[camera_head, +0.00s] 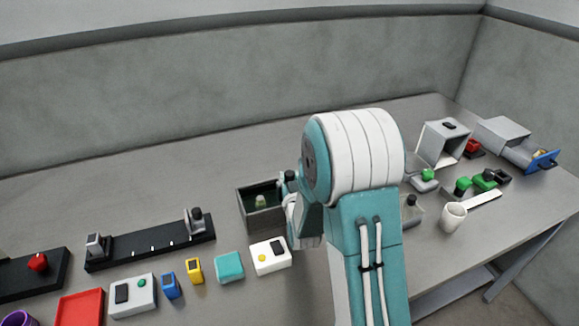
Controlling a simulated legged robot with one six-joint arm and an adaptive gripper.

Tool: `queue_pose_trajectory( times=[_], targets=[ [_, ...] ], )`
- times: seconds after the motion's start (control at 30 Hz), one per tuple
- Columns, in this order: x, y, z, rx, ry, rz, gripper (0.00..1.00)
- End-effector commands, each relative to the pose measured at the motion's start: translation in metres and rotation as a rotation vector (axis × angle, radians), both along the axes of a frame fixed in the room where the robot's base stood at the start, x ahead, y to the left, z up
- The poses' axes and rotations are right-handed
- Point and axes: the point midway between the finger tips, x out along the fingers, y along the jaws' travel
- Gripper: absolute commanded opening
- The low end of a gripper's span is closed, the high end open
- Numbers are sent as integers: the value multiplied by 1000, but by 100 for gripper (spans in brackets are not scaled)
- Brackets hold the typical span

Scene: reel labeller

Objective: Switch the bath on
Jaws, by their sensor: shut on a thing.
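The bath looks to be the dark grey open box (247,222) at the middle of the table, with a pale greenish thing (261,201) inside it. My arm stands in front of its right side. My gripper (289,180) is small and mostly hidden at the bath's right edge, beside my wrist. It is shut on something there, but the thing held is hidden. A white box (270,255) with a dark panel and a yellow button lies just in front of the bath. I cannot tell which control belongs to the bath.
A black rail (150,243), a white box with a green button (132,295), blue (170,286) and yellow (194,270) pieces, a teal block (229,266) and a red tray (80,307) lie left. A white cup (453,217) and green-topped parts (463,187) stand right. The back is clear.

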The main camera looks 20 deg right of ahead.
Motion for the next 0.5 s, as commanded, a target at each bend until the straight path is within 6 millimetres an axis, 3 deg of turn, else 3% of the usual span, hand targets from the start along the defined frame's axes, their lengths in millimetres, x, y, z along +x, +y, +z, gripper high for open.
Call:
queue_pose_trajectory(
  times=[0.13, 0.47, 0.5],
  targets=[
    [2, 1, -10, -1, -5, 3, 0],
    [1, 1, -14, 0, 1, 3, 0],
    [1, 1, -14, 0, 1, 3, 51]
  ],
)
